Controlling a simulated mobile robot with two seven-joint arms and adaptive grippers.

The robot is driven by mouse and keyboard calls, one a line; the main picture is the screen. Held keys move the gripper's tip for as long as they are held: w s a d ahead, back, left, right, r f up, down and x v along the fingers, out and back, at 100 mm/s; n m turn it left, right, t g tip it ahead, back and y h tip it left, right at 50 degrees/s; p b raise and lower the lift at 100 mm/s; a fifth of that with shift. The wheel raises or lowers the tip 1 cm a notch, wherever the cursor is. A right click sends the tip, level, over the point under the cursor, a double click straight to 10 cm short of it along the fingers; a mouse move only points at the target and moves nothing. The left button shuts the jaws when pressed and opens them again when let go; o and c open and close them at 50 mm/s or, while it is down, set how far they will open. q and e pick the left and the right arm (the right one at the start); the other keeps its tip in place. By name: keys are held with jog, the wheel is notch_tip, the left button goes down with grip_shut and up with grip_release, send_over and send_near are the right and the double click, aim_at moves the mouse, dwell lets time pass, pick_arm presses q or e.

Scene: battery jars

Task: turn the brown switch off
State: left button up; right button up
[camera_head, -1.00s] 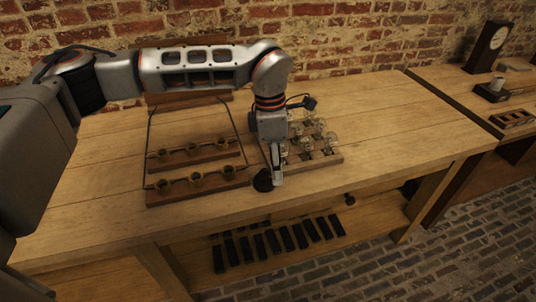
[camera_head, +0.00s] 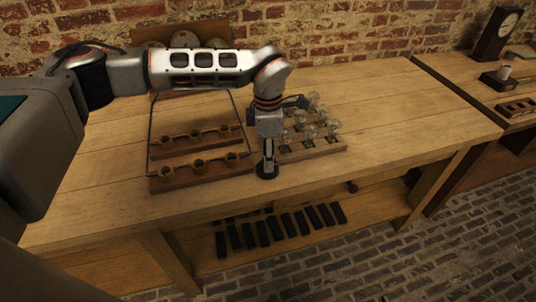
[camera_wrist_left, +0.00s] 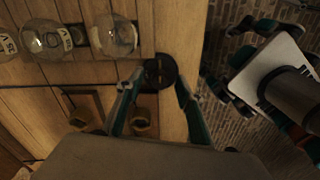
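The switch is a small, dark round piece (camera_head: 267,172) near the bench's front edge, right of the front wooden rack. In the left wrist view the same dark disc (camera_wrist_left: 160,72) lies just past my fingertips, with a small raised part on top. My left gripper (camera_head: 268,158) points down right over the switch and covers part of it in the head view. In the left wrist view its two fingers (camera_wrist_left: 157,85) are apart, one on each side of the disc. I cannot tell whether they touch it.
Several glass jars (camera_head: 331,128) stand on a wooden tray close to the right of my gripper. Wooden racks with brass cups (camera_head: 198,166) are to the left. Dark bars (camera_head: 262,233) lie on the lower shelf. The bench's right part is clear.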

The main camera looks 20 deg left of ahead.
pick_arm(q)
grip_shut()
jog(key=shift+r, duration=0.1)
jog(key=n+p, duration=0.2)
jog(key=n, duration=0.1)
jog(key=shift+n, duration=0.3)
jog(key=n+p, duration=0.1)
jog(key=n, duration=0.2)
jog(key=shift+n, duration=0.3)
jog(key=n+p, duration=0.1)
jog(key=n, duration=0.3)
jog(key=shift+n, duration=0.3)
jog(key=n, duration=0.4)
jog(key=shift+n, duration=1.1)
jog(key=shift+a, duration=0.1)
